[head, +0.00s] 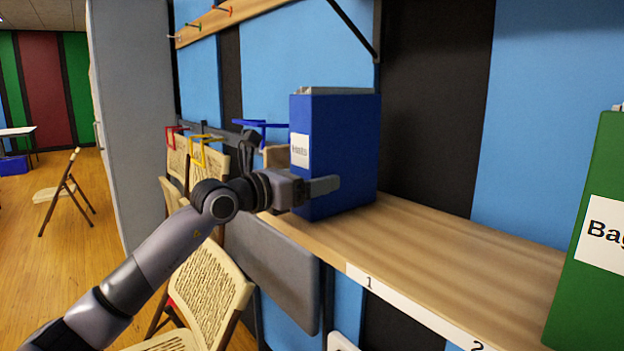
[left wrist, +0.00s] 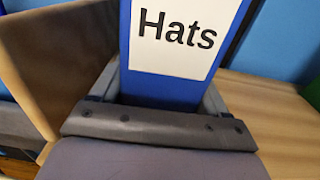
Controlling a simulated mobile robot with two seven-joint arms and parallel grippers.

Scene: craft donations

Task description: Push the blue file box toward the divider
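The blue file box (head: 345,155) stands upright on the wooden shelf (head: 430,240). Its narrow face has a white label, which reads "Hats" in the left wrist view (left wrist: 180,35). My left gripper (head: 322,186) is at the lower part of that narrow face, with one finger along each side of the box. In the left wrist view both fingers lie close against the box (left wrist: 160,92), with no clear gap. The far finger is hidden in the head view. A tan wooden panel (left wrist: 60,60), perhaps the divider, stands left of the box. My right gripper is out of view.
A green file box (head: 600,220) stands at the right end of the visible shelf, with bare shelf between it and the blue box. Number strips (head: 400,300) run along the shelf's front edge. Folding chairs (head: 210,290) stand below my left arm.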

